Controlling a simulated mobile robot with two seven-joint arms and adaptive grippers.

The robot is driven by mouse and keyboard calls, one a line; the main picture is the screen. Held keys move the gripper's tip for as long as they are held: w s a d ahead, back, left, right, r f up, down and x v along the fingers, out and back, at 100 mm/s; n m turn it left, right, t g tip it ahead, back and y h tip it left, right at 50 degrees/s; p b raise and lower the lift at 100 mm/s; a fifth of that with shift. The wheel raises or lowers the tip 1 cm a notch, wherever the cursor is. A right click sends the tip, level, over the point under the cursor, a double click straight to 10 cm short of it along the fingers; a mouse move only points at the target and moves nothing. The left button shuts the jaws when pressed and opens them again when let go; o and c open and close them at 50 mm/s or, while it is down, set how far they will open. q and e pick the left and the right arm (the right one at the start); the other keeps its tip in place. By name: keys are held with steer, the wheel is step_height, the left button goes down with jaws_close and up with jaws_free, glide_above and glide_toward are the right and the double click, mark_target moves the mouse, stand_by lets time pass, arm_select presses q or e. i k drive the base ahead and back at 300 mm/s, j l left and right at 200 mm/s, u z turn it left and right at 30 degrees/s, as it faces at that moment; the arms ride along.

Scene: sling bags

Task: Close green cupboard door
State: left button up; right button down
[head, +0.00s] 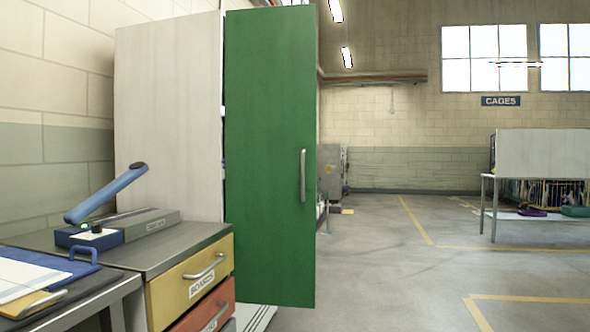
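The green cupboard door (268,160) is in the middle of the head view, upright, with a vertical metal handle (303,175) near its right edge. It belongs to a tall cupboard with a pale grey side panel (168,110). A thin gap with dark and light bits shows between panel and door, and the door looks ajar; how far it stands open is hard to tell. The door hides the cupboard's inside. Neither of my grippers is in view.
A drawer unit (190,290) with yellow and red drawers stands in front, with a blue-handled device (105,205) on top. A desk with a clipboard (30,280) is at lower left. Open floor (400,270) lies right of the door; a table (545,222) stands further right.

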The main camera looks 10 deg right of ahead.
mark_target(270, 130)
steer(key=i+l+u, duration=0.45)
steer(key=i+l, duration=0.5)
steer(key=i, duration=0.05)
